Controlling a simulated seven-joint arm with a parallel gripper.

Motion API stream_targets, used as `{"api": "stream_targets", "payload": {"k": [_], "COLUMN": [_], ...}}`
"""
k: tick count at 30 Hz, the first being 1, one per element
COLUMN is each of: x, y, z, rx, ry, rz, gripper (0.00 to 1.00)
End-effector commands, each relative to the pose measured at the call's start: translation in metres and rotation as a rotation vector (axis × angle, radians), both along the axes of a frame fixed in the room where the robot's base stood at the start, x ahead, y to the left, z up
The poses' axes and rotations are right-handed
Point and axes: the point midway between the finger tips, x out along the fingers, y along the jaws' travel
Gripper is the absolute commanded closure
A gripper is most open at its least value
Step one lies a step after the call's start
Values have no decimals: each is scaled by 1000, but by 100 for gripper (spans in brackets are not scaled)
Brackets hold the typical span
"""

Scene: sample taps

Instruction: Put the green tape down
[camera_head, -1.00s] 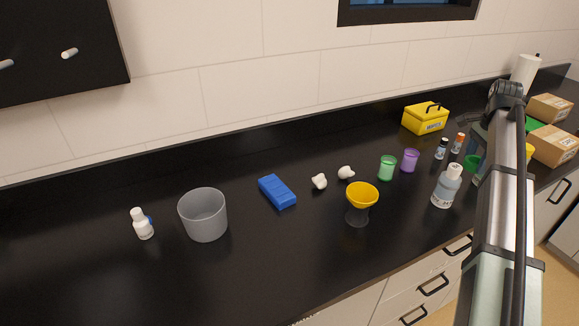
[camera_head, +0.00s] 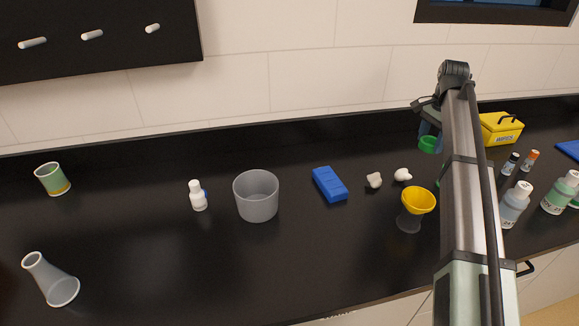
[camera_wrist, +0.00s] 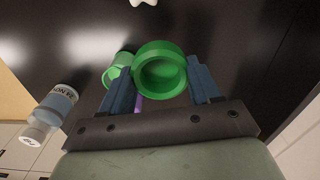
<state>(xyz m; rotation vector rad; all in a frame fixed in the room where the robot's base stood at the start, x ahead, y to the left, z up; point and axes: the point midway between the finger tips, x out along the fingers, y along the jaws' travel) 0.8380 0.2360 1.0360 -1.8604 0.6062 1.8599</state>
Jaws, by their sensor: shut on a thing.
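My gripper (camera_head: 431,134) is shut on the green tape (camera_head: 429,145), a short green ring. It is held above the black counter, behind the yellow funnel and left of the yellow box. In the wrist view, the green tape (camera_wrist: 160,48) sits between the two blue fingers of my gripper (camera_wrist: 162,66), its round opening facing the camera. The counter (camera_wrist: 232,30) shows beyond it. My arm covers part of the counter to the right of the tape in the head view.
A green cup (camera_wrist: 119,66) stands below the tape; a purple sliver shows beside it. Bottles (camera_head: 514,204) stand right. Counter left of the beaker has free room.

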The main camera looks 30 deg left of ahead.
Motion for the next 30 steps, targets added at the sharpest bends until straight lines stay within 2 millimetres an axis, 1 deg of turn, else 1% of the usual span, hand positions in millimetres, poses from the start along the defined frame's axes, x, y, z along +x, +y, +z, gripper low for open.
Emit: {"api": "stream_targets", "payload": {"k": [1,3,8,12,14,18,23,24,29,30], "x": [-3,-9,-26,-45,-54,-78,-110,-119,-156,-167], "y": [23,50,111,164,186,238,294,308,362,375], "z": [0,0,1,1,1,1,1,1,1,1], "rx": [0,0,0,0,0,0,0,0,0,0], "ry": [0,0,0,0,0,0,0,0,0,0], "rz": [35,80,181,269,307,396,497,522,623,648], "gripper": [67,67,67,67,67,67,67,67,67,67]}}
